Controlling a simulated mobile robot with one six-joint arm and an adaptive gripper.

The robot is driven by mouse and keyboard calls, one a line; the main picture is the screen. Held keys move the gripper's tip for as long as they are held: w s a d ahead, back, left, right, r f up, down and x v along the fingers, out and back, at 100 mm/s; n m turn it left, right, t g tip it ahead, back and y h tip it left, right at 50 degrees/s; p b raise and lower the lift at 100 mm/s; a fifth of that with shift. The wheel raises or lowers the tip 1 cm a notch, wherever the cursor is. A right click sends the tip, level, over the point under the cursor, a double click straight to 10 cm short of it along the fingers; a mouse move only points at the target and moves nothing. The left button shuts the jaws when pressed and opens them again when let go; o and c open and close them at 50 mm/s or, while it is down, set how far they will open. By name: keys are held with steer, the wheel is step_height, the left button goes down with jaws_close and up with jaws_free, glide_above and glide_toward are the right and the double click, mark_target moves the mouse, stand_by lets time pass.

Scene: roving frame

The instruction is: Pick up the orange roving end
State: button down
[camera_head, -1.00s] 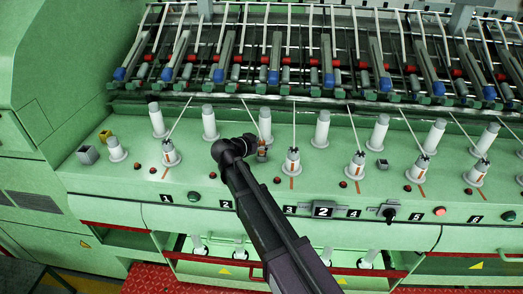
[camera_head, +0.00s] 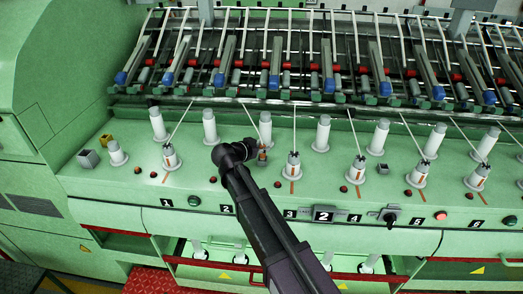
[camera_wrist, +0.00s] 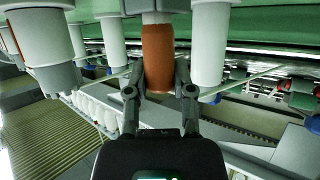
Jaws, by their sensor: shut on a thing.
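The orange roving end (camera_wrist: 158,58) is a short orange-brown wrapped section on a pale spindle in the wrist view. My gripper (camera_wrist: 160,72) has one finger on each side of it and is shut on it. In the head view a small orange patch of it (camera_head: 262,156) shows just right of my dark wrist, at position 2 of the front row. My wrist and arm hide the fingers there. A white strand runs from this spot up toward the drafting rollers.
White bobbins (camera_head: 322,132) stand in a row close behind, and several spindles with orange marks (camera_head: 293,165) stand to either side. White cylinders (camera_wrist: 209,40) flank my gripper closely. The green front deck (camera_head: 120,185) carries small red buttons and number plates.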

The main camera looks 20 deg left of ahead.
steer(key=shift+r, duration=0.1)
step_height(320, 180, up, 4)
steer(key=p, duration=0.4)
steer(key=shift+s, duration=0.1)
steer(key=s+a, duration=0.2)
steer(key=s, duration=0.5)
steer(key=s+a, duration=0.2)
steer(key=s, duration=0.6)
steer(key=shift+a+r+p, duration=0.25)
steer(key=shift+r+p, duration=0.1)
steer(key=shift+p, duration=0.1)
steer(key=shift+s, duration=0.1)
